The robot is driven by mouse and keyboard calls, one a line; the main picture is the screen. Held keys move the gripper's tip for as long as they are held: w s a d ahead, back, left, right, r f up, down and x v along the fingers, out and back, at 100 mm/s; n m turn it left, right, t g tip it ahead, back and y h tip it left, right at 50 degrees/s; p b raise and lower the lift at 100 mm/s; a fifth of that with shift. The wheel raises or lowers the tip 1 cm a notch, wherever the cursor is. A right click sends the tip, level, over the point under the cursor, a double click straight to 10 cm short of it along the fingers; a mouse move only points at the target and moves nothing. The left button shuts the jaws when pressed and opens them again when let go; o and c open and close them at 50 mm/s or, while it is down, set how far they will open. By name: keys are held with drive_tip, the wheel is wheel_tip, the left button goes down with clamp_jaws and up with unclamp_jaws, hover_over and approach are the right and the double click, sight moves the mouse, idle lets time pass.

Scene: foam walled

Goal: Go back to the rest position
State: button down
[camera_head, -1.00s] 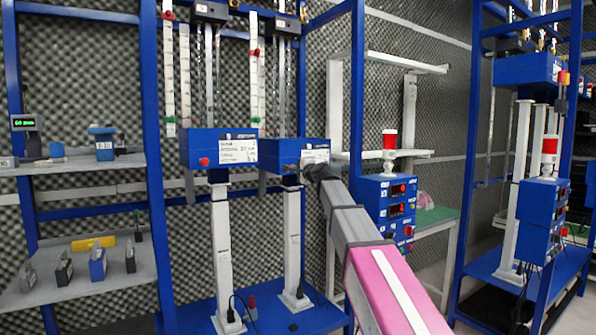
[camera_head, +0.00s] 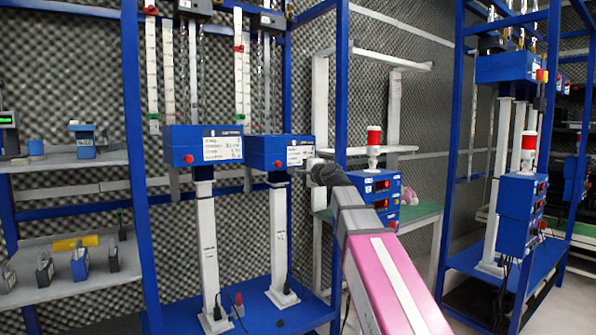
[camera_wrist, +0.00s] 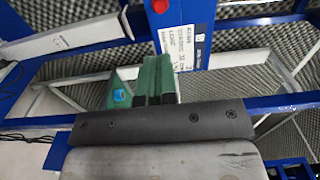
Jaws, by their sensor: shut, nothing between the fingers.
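My arm reaches up from the bottom of the head view, pink and grey, with my gripper (camera_head: 314,166) at its dark far end. In that view it overlaps the lower right of a blue box (camera_head: 263,152) with a white label; I cannot tell whether they touch. In the wrist view my gripper (camera_wrist: 154,72) shows as green fingers close together beyond a dark bar, with nothing held. A labelled blue box with a red button (camera_wrist: 185,40) lies beyond the fingers.
A second blue box (camera_head: 190,146) stands on a white post at left. Shelves (camera_head: 70,265) with small instruments are far left. Another blue rack (camera_head: 450,190) stands at right, with floor between.

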drive_tip(key=s+d+f+n+g+h, duration=0.2)
drive_tip(key=f, duration=0.9)
drive_tip(key=s+d+f+n+g+h, duration=0.1)
drive_tip(key=s+d+f+n+g, duration=0.15)
drive_tip(key=f, duration=0.85)
drive_tip(key=s+d+f+n+g+h, duration=0.1)
drive_tip(key=d+f+g+h, duration=0.15)
drive_tip(key=f, duration=0.95)
drive_tip(key=s+d+f+n+g+h, duration=0.2)
drive_tip(key=s+d+f+g, duration=0.2)
drive_tip(key=s+f, duration=0.6)
drive_tip(key=s+d+f+n+g+h, duration=0.2)
drive_tip(key=s+d+f+n+g, duration=0.1)
drive_tip(key=s+d+f, duration=0.4)
drive_tip(key=s+f+g, duration=0.1)
drive_tip(key=s+f, duration=0.2)
drive_tip(key=f, duration=0.4)
drive_tip(key=shift+n, duration=0.35)
drive_tip(key=shift+d+f+h, duration=0.1)
drive_tip(key=shift+h, duration=0.15)
